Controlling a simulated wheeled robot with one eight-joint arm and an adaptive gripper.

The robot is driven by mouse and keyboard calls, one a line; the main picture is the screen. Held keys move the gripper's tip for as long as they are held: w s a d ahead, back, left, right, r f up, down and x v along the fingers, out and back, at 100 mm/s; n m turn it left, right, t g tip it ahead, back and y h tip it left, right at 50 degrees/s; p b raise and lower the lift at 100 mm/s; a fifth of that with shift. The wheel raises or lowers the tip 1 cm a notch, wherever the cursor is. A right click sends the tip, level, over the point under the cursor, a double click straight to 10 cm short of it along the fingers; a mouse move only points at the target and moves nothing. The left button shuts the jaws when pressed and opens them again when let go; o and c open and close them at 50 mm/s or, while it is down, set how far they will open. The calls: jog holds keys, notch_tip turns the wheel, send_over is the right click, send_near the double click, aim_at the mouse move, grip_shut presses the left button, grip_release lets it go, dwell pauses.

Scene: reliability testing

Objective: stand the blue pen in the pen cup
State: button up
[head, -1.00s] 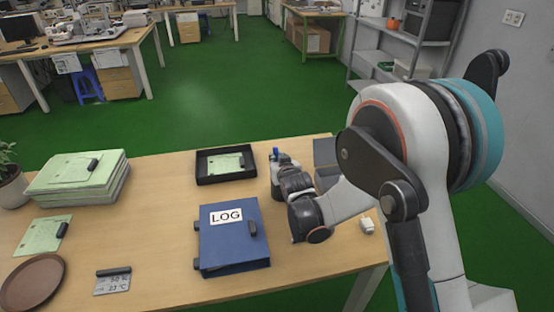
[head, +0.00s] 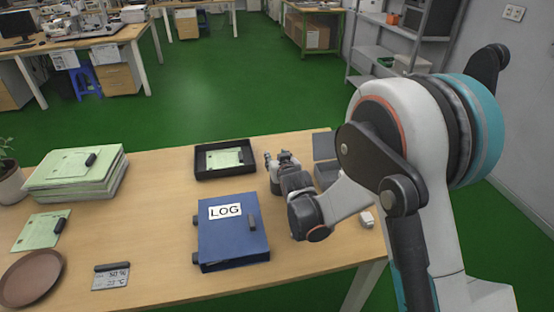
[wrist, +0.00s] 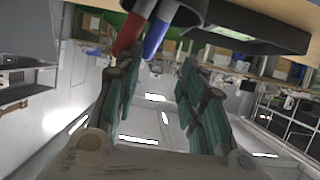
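In the head view my gripper (head: 276,158) is over the table's far right part, right of the black tray. The cup and pens are hidden from the head view there.
A blue LOG binder (head: 233,240) lies just left of my arm. A grey box (head: 325,147) and a small white item (head: 367,219) are to the right. The table's (head: 150,215) middle is clear.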

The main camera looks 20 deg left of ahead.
jog(key=v, duration=1.2)
dwell(0.6)
